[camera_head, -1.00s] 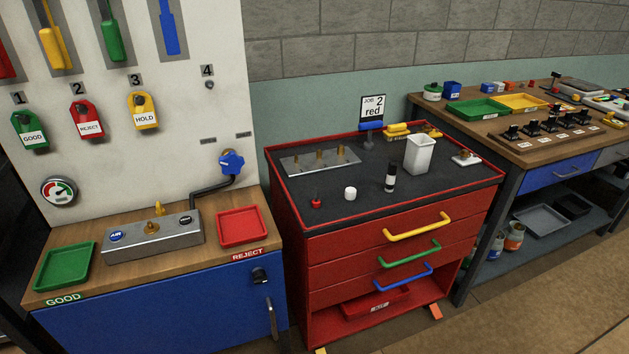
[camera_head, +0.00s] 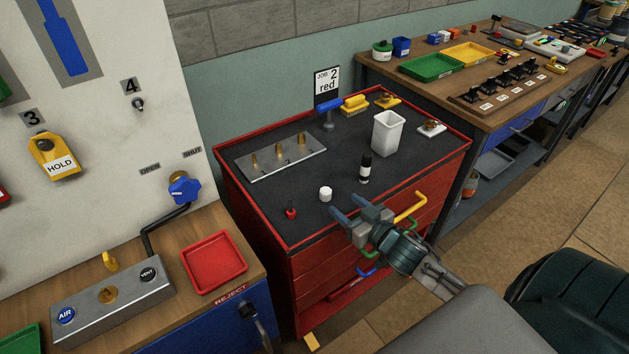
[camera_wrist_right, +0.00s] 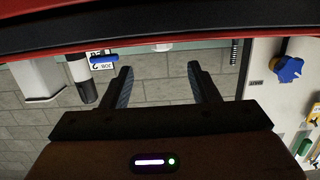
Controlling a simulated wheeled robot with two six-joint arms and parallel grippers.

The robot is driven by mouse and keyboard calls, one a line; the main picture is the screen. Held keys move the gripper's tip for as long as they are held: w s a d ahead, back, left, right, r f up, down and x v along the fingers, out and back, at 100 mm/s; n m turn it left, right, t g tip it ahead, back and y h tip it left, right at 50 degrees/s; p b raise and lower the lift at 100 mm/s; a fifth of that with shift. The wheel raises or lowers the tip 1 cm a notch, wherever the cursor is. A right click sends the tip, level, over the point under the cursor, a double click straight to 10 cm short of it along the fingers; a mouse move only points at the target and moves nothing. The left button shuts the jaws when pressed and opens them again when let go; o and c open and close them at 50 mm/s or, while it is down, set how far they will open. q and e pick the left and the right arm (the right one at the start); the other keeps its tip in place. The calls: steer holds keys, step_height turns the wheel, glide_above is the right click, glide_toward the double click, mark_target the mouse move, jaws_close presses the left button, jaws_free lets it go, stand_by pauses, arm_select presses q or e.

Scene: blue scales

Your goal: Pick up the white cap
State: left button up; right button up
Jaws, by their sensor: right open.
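The white cap (camera_head: 325,194) is a small white cylinder standing on the dark top of the red tool cart (camera_head: 261,203), near its front edge. A small white shape, likely the same cap (camera_wrist_right: 162,47), shows between the fingers in the right wrist view, where the scene appears upside down. My right gripper (camera_head: 350,207) is open and empty at the cart's front edge, a little right of and nearer than the cap, apart from it. The fingers also show spread in the wrist view (camera_wrist_right: 160,72). My left gripper is not in view.
A black-and-white bottle (camera_head: 365,168) and a white square cup (camera_head: 387,133) stand right of the cap. A small red object (camera_head: 291,213) sits to its left. A metal plate with brass pegs (camera_head: 282,159) lies behind. A red tray (camera_head: 213,262) is on the left bench.

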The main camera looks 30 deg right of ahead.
mark_target(322, 188)
steer(key=shift+w+f, duration=0.15)
steer(key=shift+w, duration=0.4)
steer(key=shift+w+f, duration=0.15)
steer(key=shift+w, duration=0.4)
steer(key=shift+w+b, duration=0.2)
steer(key=shift+b, duration=0.1)
steer(key=w, duration=0.3)
steer(key=shift+a+f+b, duration=0.15)
steer(key=shift+a+b, duration=0.05)
steer(key=shift+b, duration=0.1)
steer(key=shift+w+a, duration=0.15)
steer(key=shift+w, duration=0.6)
steer(key=w, duration=0.2)
steer(key=w+f, duration=0.1)
steer(key=shift+w+a, duration=0.25)
steer(key=shift+w, duration=0.2)
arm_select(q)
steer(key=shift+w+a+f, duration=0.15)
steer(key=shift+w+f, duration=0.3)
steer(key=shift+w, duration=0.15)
arm_select(e)
steer(key=shift+s, duration=0.1)
steer(key=shift+c, duration=0.2)
steer(key=c, duration=1)
